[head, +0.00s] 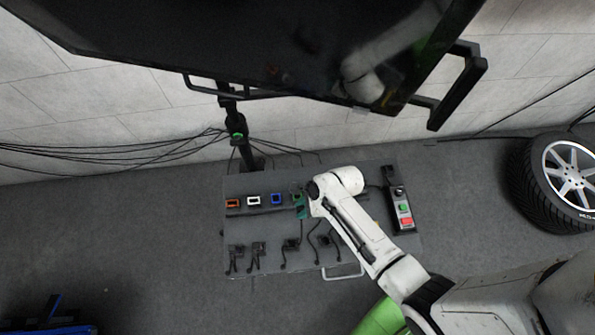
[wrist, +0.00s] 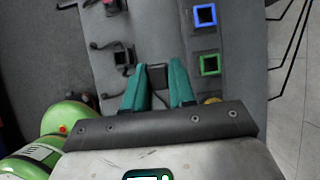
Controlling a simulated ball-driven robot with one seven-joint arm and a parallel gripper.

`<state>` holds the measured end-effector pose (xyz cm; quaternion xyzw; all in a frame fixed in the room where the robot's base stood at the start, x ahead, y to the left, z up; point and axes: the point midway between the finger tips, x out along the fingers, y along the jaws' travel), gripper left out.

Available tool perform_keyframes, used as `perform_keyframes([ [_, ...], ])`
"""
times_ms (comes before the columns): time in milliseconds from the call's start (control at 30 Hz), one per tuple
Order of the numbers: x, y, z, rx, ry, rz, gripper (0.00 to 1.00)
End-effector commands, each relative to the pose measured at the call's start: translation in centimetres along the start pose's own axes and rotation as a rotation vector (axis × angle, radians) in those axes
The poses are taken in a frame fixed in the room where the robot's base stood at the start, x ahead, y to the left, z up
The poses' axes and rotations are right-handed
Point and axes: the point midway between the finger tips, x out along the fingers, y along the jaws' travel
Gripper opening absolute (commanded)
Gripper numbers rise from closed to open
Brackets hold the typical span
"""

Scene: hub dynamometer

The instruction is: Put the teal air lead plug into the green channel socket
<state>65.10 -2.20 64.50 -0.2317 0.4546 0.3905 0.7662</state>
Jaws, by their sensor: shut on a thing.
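My gripper (wrist: 157,82) has teal fingers and is shut on a dark plug (wrist: 157,74), held between the fingertips. No teal shows on the plug itself, so I cannot tell from colour which lead it is. The green channel socket (wrist: 210,64), a green-framed square with a dark opening, lies to the right of the fingertips in the wrist view, apart from the plug. In the head view my gripper (head: 301,210) is over the panel beside the green socket (head: 297,196), partly covering it. The plug is hidden there.
Blue (head: 277,199), white (head: 254,201) and orange (head: 232,203) sockets line up to the left on the grey panel (head: 265,222). Several dark leads hang along its front. A button box (head: 402,208) is at right. A dark screen (head: 250,50) overhangs the back.

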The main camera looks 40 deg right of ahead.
Motion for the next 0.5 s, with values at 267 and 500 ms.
perform_keyframes([
  [267,0.0,-1.6,0.0,0.0,0.0,0.0,0.0],
  [500,0.1,-2.9,0.0,0.001,-0.001,-0.001,0.0],
])
